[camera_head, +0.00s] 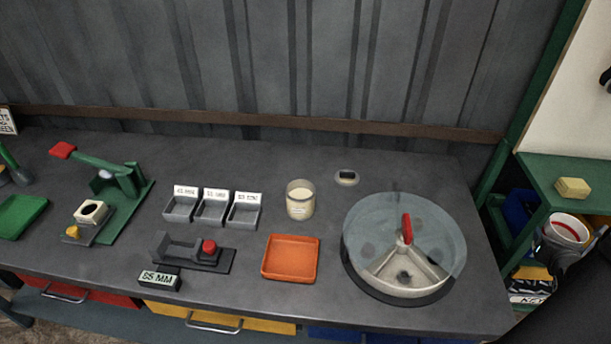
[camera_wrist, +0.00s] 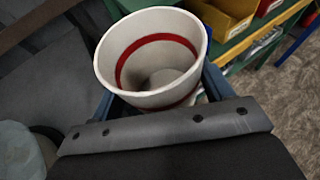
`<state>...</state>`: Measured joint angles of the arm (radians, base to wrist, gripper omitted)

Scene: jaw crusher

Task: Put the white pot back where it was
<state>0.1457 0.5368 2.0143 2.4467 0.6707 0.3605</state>
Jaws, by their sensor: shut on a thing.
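The white pot (camera_head: 568,229) with a red band is at the right edge of the head view, beside the green side stand. In the wrist view the pot (camera_wrist: 137,76) fills the upper middle, its open mouth facing the camera; no contents are clear inside. My gripper (camera_head: 549,256) is dark and shut on the pot. In the wrist view my gripper (camera_wrist: 160,97) has its fingers on both sides of the pot's wall, partly hidden by it. In the head view the gripper hides the pot's lower part.
The grey bench (camera_head: 330,195) carries a round clear-lidded divided drum (camera_head: 445,235), an orange tray (camera_head: 291,258), a glass jar (camera_head: 300,207), three labelled small bins (camera_head: 211,208) and a green lever press (camera_head: 120,190). A yellow block (camera_head: 572,188) lies on the green stand (camera_head: 590,172).

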